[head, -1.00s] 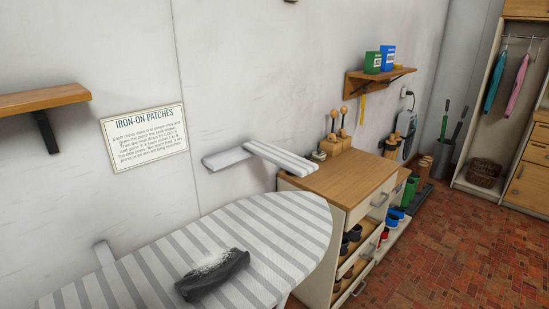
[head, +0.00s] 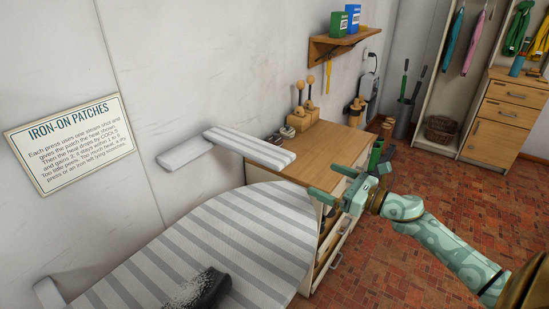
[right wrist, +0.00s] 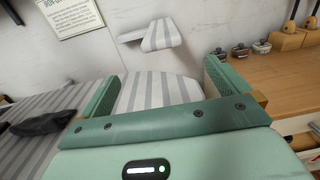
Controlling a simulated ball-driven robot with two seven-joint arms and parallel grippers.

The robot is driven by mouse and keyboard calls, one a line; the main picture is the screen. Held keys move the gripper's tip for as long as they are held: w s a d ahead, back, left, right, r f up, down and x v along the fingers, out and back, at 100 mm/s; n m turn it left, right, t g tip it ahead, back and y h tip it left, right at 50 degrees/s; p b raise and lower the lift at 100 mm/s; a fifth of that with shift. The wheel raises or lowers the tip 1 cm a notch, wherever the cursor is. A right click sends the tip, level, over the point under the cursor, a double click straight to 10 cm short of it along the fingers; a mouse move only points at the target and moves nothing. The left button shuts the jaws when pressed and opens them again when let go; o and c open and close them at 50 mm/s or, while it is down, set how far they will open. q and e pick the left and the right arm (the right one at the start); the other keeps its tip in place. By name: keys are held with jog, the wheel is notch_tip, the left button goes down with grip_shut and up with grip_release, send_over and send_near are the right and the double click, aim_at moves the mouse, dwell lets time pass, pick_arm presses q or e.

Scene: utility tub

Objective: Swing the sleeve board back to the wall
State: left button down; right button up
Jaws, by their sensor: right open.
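The striped sleeve board (head: 250,147) sticks out from a light wall bracket (head: 184,162), above the far end of the ironing board and beside the wooden cabinet top. Both also show in the right wrist view, the sleeve board (right wrist: 161,34) ahead of the fingers and the bracket (right wrist: 130,37) on the wall. My right gripper (head: 327,182) is open and empty, to the right of the sleeve board and apart from it, near the cabinet's front edge. In the right wrist view its two green fingers (right wrist: 160,85) stand wide apart. My left gripper is not in view.
The striped ironing board (head: 235,235) lies below, with a dark object (head: 205,290) on it. The wooden cabinet (head: 320,150) holds several wooden-handled tools (head: 300,105). A small shelf (head: 335,42) and a patch sign (head: 66,142) are on the wall. The red floor is clear at right.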

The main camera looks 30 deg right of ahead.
aim_at(279, 160)
jog(key=x, duration=1.6)
jog(key=shift+w+d+f, duration=0.1)
jog(key=shift+f, duration=0.1)
jog(key=c, duration=1.3)
